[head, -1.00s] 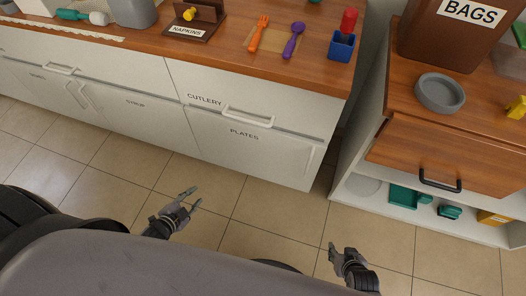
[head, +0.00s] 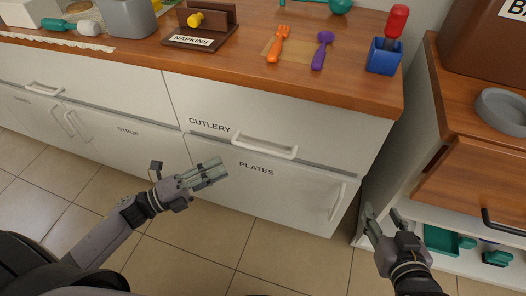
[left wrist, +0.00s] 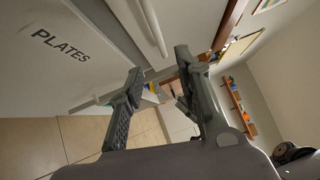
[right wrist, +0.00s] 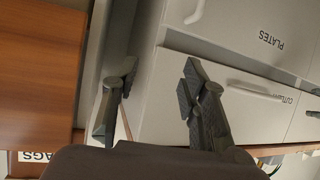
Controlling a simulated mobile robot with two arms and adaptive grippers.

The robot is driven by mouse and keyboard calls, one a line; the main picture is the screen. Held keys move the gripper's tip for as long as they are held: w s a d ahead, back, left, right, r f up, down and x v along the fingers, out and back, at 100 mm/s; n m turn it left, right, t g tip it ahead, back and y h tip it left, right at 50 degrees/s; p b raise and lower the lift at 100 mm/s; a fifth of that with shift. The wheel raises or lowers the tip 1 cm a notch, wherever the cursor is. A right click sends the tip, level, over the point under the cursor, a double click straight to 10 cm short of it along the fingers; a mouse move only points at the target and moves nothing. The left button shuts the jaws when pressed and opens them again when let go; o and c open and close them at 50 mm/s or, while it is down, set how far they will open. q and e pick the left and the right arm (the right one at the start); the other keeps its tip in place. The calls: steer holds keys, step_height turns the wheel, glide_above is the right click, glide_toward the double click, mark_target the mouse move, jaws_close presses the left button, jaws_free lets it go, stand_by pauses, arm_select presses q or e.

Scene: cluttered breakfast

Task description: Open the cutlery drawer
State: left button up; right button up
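The white cutlery drawer (head: 320,137), labelled CUTLERY, sits shut under the wooden counter. Its pale bar handle (head: 265,146) is below and right of the label. My left gripper (head: 222,168) is left of and below the handle, apart from it, in front of the PLATES door (head: 290,190). In the left wrist view its fingers stand apart and empty, with the handle (left wrist: 152,28) beyond them. My right gripper (head: 383,209) is open and empty, right of the cabinet and lower than the handle. The right wrist view shows the handle (right wrist: 256,92) right of its fingers.
On the counter (head: 235,60) lie an orange fork (head: 278,45), a purple spoon (head: 322,50) and a blue holder (head: 384,58) with a red-handled tool. At right stands a wooden unit with its own drawer (head: 470,180) and a grey bowl (head: 503,110). Floor shows below.

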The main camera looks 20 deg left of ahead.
mark_target(263, 149)
arm_select(q)
steer(key=b+x, duration=0.1)
steer(key=x, duration=1.2)
steer(key=shift+w+d, duration=0.1)
steer(key=shift+w, duration=0.1)
arm_select(e)
steer(key=r+t, duration=0.1)
steer(key=w+r+t, duration=0.1)
steer(key=w+a+r+y, duration=0.1)
steer(key=r, duration=0.1)
steer(key=shift+a+r+t, duration=0.1)
steer(key=shift+t, duration=0.3)
arm_select(q)
steer(key=shift+c, duration=0.2)
jaws_close()
steer(key=shift+f, duration=0.1)
